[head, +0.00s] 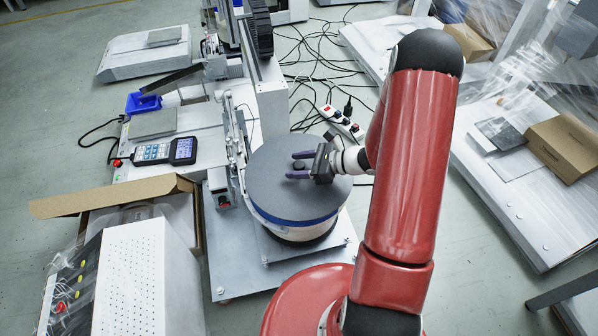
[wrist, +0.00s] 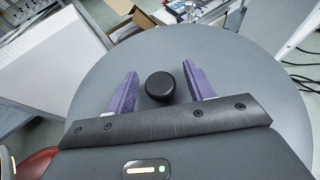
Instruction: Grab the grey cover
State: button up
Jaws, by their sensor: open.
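The grey cover (head: 275,200) is a round, flat grey disc on top of a white drum-like feeder with a blue rim. In the wrist view the cover (wrist: 250,75) fills most of the picture. A round black knob (wrist: 160,86) stands up from it. My gripper (head: 290,165) is over the cover, its purple fingers pointing left in the head view. In the wrist view my gripper (wrist: 162,68) is open, with one finger on each side of the knob and a gap visible at both sides. The knob cannot be made out in the head view. Whether the fingers touch the disc is unclear.
A gantry frame (head: 270,95) stands right behind the cover. A handheld controller (head: 165,151) and a blue bin (head: 143,103) lie to the left. A white perforated box (head: 130,275) is at front left. Cables and a power strip (head: 342,122) lie on the floor behind.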

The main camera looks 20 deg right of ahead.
grip_shut()
jog(key=shift+r, duration=0.15)
